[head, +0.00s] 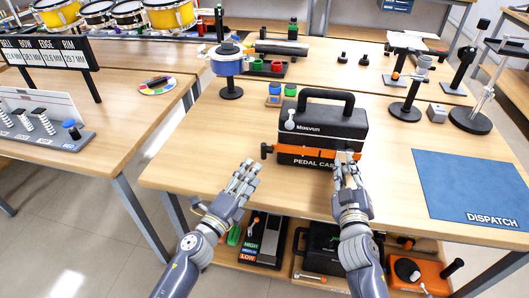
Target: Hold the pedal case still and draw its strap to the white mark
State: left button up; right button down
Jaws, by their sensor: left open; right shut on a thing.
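The black pedal case (335,122) stands upright on the wooden table, with a handle on top and "PEDAL CASE" lettering low on its front. An orange strap (300,151) runs across its lower front, with a dark end piece at the left. My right gripper (346,160) is shut on the strap near the case's right front corner; its fingers hide that end. My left gripper (246,172) is open and empty, left of the case's front and apart from it. A small white round piece (290,125) shows at the case's upper left; I cannot make out the white mark for certain.
A blue "DISPATCH" mat (470,185) lies at the right. A blue-white drum on a stand (230,65) is behind left, and dark stands (405,108) are behind right. Bare table lies left of the case. A lower shelf (285,262) holds boxes.

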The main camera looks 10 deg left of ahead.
aim_at(263, 153)
pick_arm(q)
jog(key=m, duration=0.2)
jog(key=a+m+h, duration=0.1)
jog(key=m, duration=0.2)
jog(key=shift+w+g, duration=0.1)
jog(key=shift+g, duration=0.2)
jog(key=m, duration=0.2)
jog(key=a+m+h, duration=0.1)
jog(key=m, duration=0.2)
jog(key=shift+g, duration=0.3)
jog(key=m, duration=0.2)
jog(key=a+m+h, duration=0.1)
jog(key=m, duration=0.1)
jog(key=shift+m+g, duration=0.4)
jog(key=m, duration=0.2)
jog(key=a+m+g+h, duration=0.1)
jog(key=m, duration=0.1)
jog(key=shift+a, duration=0.1)
jog(key=x, duration=1.1)
jog(key=shift+w+d, duration=0.25)
jog(key=shift+w, duration=0.1)
grip_shut()
jog(key=shift+a, duration=0.1)
